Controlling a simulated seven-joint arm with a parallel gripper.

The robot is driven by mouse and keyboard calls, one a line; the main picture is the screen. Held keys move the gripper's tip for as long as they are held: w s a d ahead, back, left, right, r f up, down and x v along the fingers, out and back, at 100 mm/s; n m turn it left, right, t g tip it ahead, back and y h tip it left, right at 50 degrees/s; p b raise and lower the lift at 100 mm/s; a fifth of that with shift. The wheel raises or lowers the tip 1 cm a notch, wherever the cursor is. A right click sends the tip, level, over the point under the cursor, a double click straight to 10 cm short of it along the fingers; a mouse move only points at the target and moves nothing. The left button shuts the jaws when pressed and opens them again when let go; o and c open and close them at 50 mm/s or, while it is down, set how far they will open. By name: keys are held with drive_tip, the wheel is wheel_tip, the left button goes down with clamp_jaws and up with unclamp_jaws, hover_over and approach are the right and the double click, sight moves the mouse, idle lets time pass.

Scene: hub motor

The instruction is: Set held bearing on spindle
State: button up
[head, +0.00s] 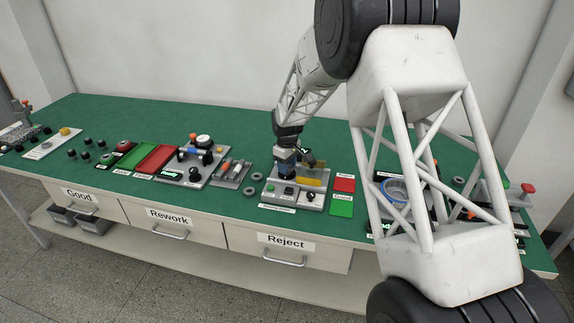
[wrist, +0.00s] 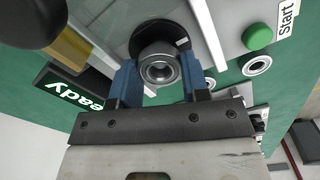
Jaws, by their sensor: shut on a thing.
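In the wrist view my gripper (wrist: 158,76) has its two blue fingers on either side of a grey metal bearing (wrist: 158,56), shut on it. The bearing's round hole faces the camera. A black round part (wrist: 147,36) of the station shows behind the bearing; I cannot tell whether the two touch. The spindle itself is not clearly visible, being hidden behind the bearing. In the head view my gripper (head: 286,162) points down over the grey test station (head: 314,199); the held bearing is too small to make out there.
Loose bearings (wrist: 257,63) lie on the green table right of the station in the wrist view. A green button (wrist: 258,36) stands beside the Start label. A lit display (wrist: 75,96) is at left. Red (head: 344,185) and green (head: 341,208) pads lie right of the station in the head view.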

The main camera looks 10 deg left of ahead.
drive_tip(key=shift+f, duration=0.4)
idle(0.8)
drive_tip(key=o, duration=1.4)
drive_tip(key=shift+r, duration=0.25)
drive_tip(key=shift+r, duration=3.25)
